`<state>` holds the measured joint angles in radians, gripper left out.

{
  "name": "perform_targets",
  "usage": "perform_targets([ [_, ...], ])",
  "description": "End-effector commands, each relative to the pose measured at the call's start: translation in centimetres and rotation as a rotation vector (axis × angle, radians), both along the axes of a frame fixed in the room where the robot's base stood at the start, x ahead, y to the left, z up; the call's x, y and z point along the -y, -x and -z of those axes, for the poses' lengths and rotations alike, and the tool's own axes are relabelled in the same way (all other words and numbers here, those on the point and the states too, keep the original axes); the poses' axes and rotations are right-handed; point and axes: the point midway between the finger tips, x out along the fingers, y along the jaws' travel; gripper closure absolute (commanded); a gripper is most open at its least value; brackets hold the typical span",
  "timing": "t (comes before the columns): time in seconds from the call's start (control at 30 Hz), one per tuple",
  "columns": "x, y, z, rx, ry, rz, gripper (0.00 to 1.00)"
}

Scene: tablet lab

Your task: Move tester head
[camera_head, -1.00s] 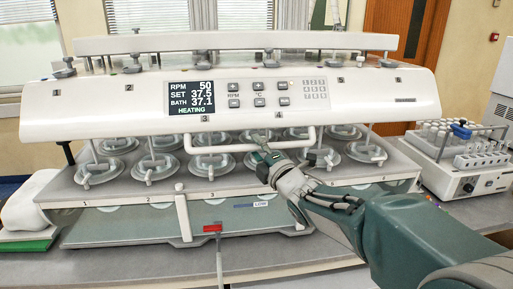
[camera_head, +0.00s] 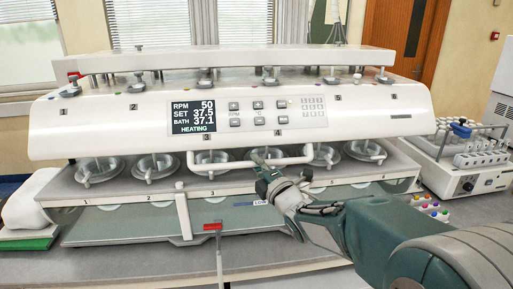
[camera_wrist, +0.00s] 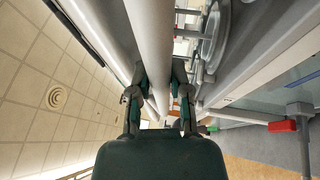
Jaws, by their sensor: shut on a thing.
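The tester head (camera_head: 130,125) is a long white housing with a display, keypad and several numbered stations; it spans the machine above the vessel deck. A white bar handle (camera_head: 225,164) runs along its lower front edge. My gripper (camera_head: 264,170) is shut on the right half of this handle. In the wrist view, my gripper (camera_wrist: 157,82) has its two fingers on either side of the white handle tube (camera_wrist: 150,35). The front row of lidded vessels (camera_head: 157,165) shows below the head; the back row is hidden behind it.
A red-handled lever (camera_head: 213,227) stands in front of the bath. A block with tubes and a blue cap (camera_head: 470,140) stands at the right, with coloured pegs (camera_head: 432,211) in front. A white bulky item (camera_head: 32,203) lies at the left.

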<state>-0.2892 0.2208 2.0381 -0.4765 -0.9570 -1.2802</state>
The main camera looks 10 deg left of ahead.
Motion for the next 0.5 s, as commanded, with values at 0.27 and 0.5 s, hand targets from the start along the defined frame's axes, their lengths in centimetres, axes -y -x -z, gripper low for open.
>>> perform_targets([
  [0.27,0.0,0.0,7.2,-0.017,0.010,0.000,1.00],
  [0.5,0.0,0.1,8.2,-0.018,0.010,0.002,1.00],
])
